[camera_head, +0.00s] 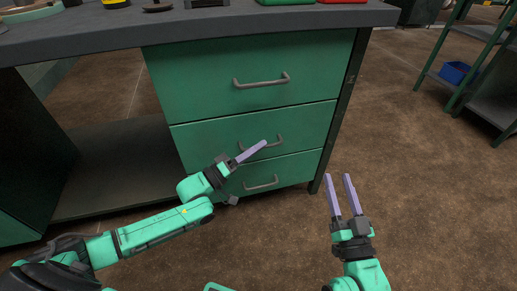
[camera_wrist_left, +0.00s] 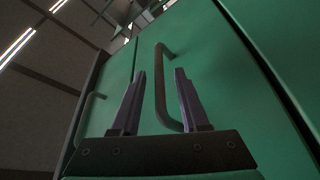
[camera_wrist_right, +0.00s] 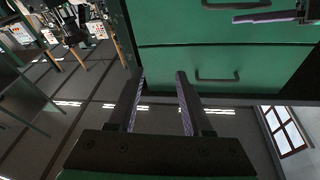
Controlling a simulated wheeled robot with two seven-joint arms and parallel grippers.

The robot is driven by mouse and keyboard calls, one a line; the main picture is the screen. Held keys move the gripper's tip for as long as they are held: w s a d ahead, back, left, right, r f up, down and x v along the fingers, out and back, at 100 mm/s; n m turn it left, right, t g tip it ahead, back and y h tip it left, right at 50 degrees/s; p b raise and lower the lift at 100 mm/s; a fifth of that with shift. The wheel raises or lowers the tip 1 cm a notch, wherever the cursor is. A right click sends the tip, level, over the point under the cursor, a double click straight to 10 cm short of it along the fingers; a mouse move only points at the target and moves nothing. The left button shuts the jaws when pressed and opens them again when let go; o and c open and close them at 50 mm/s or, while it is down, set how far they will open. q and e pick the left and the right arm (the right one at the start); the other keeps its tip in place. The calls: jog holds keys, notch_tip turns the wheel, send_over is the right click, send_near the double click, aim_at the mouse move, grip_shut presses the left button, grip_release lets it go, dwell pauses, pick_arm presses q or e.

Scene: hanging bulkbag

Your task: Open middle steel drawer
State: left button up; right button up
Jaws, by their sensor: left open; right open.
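The green cabinet has three stacked drawers, all shut. The middle drawer (camera_head: 305,128) has a grey bar handle (camera_head: 280,140). My left gripper (camera_head: 256,150) is at this handle, its purple fingers partly covering it in the head view. In the left wrist view the handle (camera_wrist_left: 162,85) stands between the two spread fingers (camera_wrist_left: 160,95), with gaps visible on both sides. I cannot tell how deep it sits between them. My right gripper (camera_head: 338,182) is open and empty, over the floor to the right of the cabinet.
The top drawer (camera_head: 210,85) and bottom drawer (camera_head: 295,172) have similar handles. The grey worktop (camera_head: 200,28) overhangs above. An open bay with a low shelf (camera_head: 120,150) lies left of the drawers. A shelf rack with a blue bin (camera_head: 456,72) stands far right. Floor right of the cabinet is clear.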

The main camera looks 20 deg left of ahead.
pick_arm(q)
jog(key=shift+w+d+r, duration=0.1)
jog(key=shift+w+d, duration=0.15)
jog(key=shift+w, duration=0.1)
grip_shut()
pick_arm(e)
jog(key=r, duration=0.3)
jog(key=shift+w+d+t, duration=0.15)
jog(key=shift+w+t, duration=0.15)
jog(key=shift+t, duration=0.1)
dwell(0.6)
